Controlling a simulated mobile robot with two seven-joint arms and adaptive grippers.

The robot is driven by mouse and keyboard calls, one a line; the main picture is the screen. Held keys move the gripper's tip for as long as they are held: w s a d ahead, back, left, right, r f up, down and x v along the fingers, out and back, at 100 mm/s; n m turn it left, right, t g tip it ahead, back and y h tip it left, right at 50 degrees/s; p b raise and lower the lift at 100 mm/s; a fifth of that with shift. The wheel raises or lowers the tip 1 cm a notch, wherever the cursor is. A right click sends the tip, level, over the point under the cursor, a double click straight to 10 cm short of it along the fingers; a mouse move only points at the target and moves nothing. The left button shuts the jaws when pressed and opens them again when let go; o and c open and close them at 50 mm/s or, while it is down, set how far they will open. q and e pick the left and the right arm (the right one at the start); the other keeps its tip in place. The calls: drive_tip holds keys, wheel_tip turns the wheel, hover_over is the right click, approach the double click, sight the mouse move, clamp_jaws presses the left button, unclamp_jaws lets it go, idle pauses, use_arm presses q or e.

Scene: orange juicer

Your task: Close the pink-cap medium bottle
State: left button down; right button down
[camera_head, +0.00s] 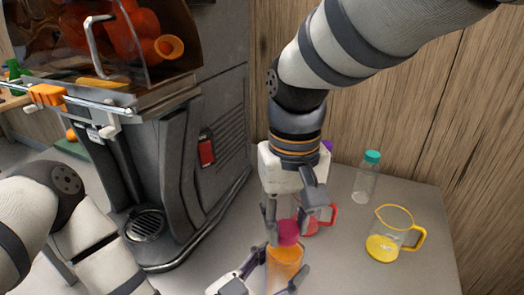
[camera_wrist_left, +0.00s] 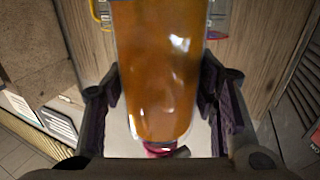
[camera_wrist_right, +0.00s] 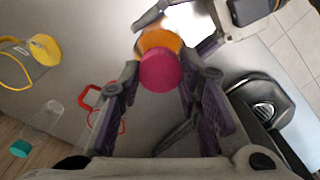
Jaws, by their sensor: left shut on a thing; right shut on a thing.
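The medium bottle (camera_head: 284,266) is clear and filled with orange juice. It stands roughly upright at the lower middle of the head view and fills the left wrist view (camera_wrist_left: 155,70). My left gripper (camera_head: 276,274) is shut around its body. The pink cap (camera_head: 288,232) sits at the bottle's mouth; it also shows in the right wrist view (camera_wrist_right: 160,71). My right gripper (camera_head: 287,222) comes from above and is shut on the cap. I cannot tell whether the cap is screwed tight, as the neck is hidden.
A grey juicer (camera_head: 170,150) stands to the left. Right of the bottle are a red-handled jug (camera_head: 333,214), partly hidden by my right gripper, a yellow-handled jug (camera_head: 384,247) and a teal-capped bottle (camera_head: 366,182). A purple cap (camera_head: 328,145) shows behind my right wrist. The table's front right is clear.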

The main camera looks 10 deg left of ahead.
drive_tip(key=c, duration=1.2)
unclamp_jaws()
drive_tip(key=shift+f, duration=0.1)
drive_tip(key=shift+o, duration=0.2)
drive_tip(key=shift+r, duration=2.4)
drive_tip(key=shift+c, duration=0.3)
drive_tip(key=n, duration=0.3)
drive_tip(key=s+n, duration=0.1)
drive_tip(key=n, duration=0.1)
drive_tip(key=shift+a+r, duration=0.25)
drive_tip(key=shift+r, duration=0.1)
drive_tip(key=n, duration=0.3)
drive_tip(key=shift+r+n, duration=0.3)
drive_tip(key=shift+r, duration=0.05)
drive_tip(key=n, duration=0.2)
drive_tip(key=r+n, duration=0.1)
drive_tip(key=n, duration=0.1)
drive_tip(key=w+r+n, duration=0.1)
drive_tip(key=n, duration=0.1)
drive_tip(key=shift+d, duration=0.25)
